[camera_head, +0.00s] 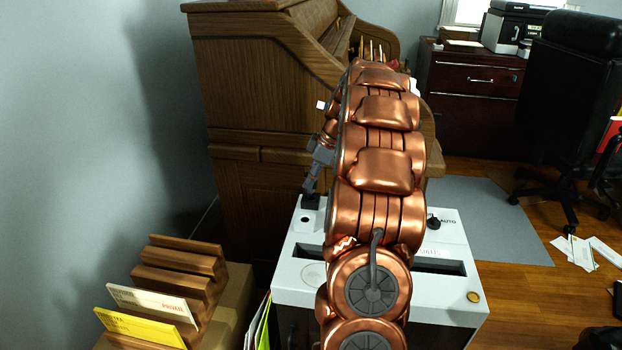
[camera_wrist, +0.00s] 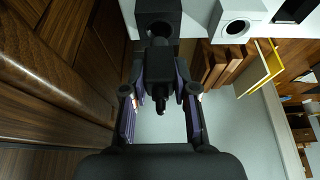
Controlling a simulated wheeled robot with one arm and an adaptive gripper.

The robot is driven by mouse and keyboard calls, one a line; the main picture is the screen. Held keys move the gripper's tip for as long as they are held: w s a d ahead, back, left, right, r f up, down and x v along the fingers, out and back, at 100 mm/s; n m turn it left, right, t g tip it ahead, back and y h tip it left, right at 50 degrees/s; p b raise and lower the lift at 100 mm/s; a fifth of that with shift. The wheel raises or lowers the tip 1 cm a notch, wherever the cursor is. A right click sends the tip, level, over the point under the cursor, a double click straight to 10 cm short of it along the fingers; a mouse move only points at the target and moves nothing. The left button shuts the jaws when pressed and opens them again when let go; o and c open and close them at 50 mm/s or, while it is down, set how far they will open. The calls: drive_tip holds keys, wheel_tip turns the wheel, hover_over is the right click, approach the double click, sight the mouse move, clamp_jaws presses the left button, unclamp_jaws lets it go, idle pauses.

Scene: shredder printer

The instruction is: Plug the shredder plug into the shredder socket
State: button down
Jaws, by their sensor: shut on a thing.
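My gripper (camera_head: 312,182) is above the back left corner of the white shredder (camera_head: 452,297). In the wrist view its purple-lined fingers (camera_wrist: 161,92) are shut on the black shredder plug (camera_wrist: 160,74). A black block with a round hole (camera_wrist: 156,14), which looks like the shredder socket, lies just beyond the plug and in line with it. A black block (camera_head: 310,201) also stands on the shredder's corner below my gripper in the head view. I cannot tell whether plug and block touch. My arm covers the shredder's middle.
A wooden roll-top desk (camera_head: 240,95) stands close behind the shredder. A wooden letter rack (camera_head: 182,262) with cards is at the left. A white block with a dark hole (camera_wrist: 236,27) shows in the wrist view. A black chair (camera_head: 575,85) and printer (camera_head: 507,30) are farther right.

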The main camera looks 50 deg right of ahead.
drive_tip(key=shift+f+b, duration=1.15)
drive_tip(key=shift+f, duration=0.6)
drive_tip(key=c, duration=0.8)
unclamp_jaws()
drive_tip(key=shift+r, duration=0.1)
drive_tip(key=v, duration=1.2)
